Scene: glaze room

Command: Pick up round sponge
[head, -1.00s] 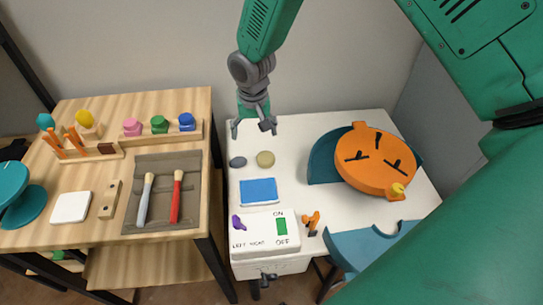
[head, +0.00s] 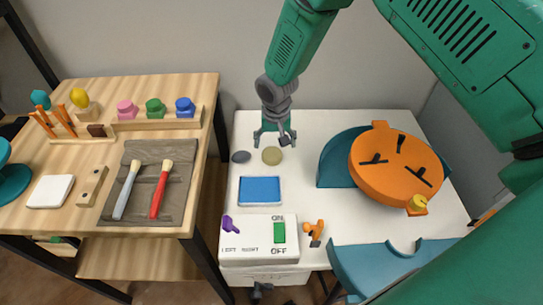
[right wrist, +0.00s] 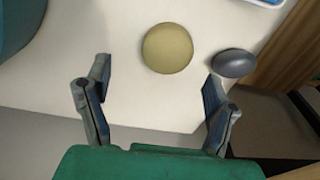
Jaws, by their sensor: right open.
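The round sponge (head: 272,156) is a pale yellow-tan disc lying on the white table, near its back left. It also shows in the right wrist view (right wrist: 167,48), ahead of the fingertips and roughly between their lines. My right gripper (head: 274,138) is just behind the sponge in the head view, pointing down. In the right wrist view its fingers (right wrist: 160,88) are spread wide with nothing between them, and the sponge is apart from both. A dark grey oval piece (head: 241,157) lies just left of the sponge in the head view. My left gripper is not in view.
A blue rectangle (head: 259,191) and a switch panel (head: 250,237) lie in front of the sponge. An orange disc on a teal base (head: 334,166) stands to the right. A wooden bench (head: 90,228) with brushes stands left across a gap.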

